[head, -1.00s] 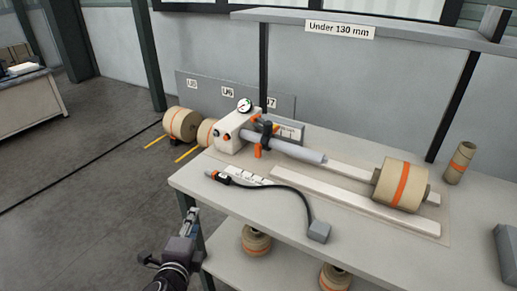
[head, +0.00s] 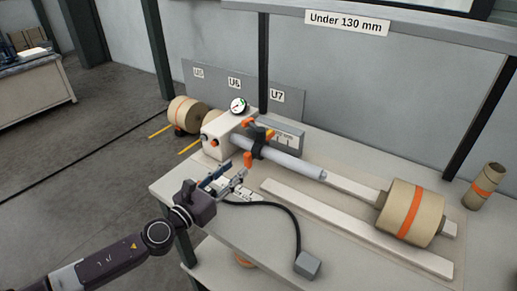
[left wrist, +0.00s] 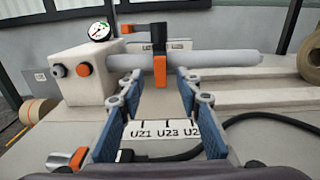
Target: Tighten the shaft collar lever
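The black shaft collar (head: 258,143) sits around the grey shaft (head: 295,164), near the white block with the gauge. Its orange lever (head: 248,160) hangs down at the collar's front. In the left wrist view the collar (left wrist: 158,38) is at top centre, with the lever (left wrist: 160,70) pointing down. My left gripper (head: 230,175) is open and empty, in front of and below the lever. In the left wrist view the lever appears between the two blue-padded fingertips (left wrist: 161,80); whether they reach as deep as it is unclear. My right gripper is out of view.
The white block (head: 220,135) carries a gauge (head: 238,105) and buttons. A black hose leads to a grey box (head: 307,264) on the table. A kraft roll (head: 410,212) lies on the right. A label strip (left wrist: 165,130) lies below the fingers.

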